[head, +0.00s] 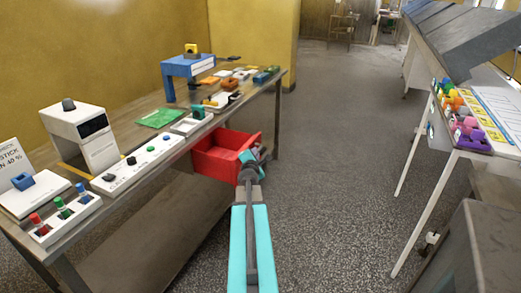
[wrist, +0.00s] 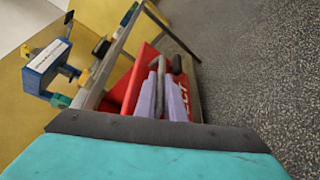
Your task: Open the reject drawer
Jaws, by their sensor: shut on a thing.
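The red reject drawer (head: 217,158) hangs under the long bench's edge and is pulled out, with its inside showing in the head view. In the wrist view, its red front (wrist: 177,100) carries white lettering, partly hidden by my fingers. My gripper (head: 247,160) is at the drawer's front, shut on the dark drawer handle (wrist: 176,64). In the wrist view, my pale fingers (wrist: 158,88) lie against the handle and the drawer front. My forearm hides part of the floor below the drawer.
The bench (head: 140,105) along the left wall carries a white machine (head: 80,138), button panels and a blue stand (head: 189,68). A table with coloured pieces (head: 465,125) and a grey box (head: 480,250) stand at the right. The speckled floor (head: 340,130) between is clear.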

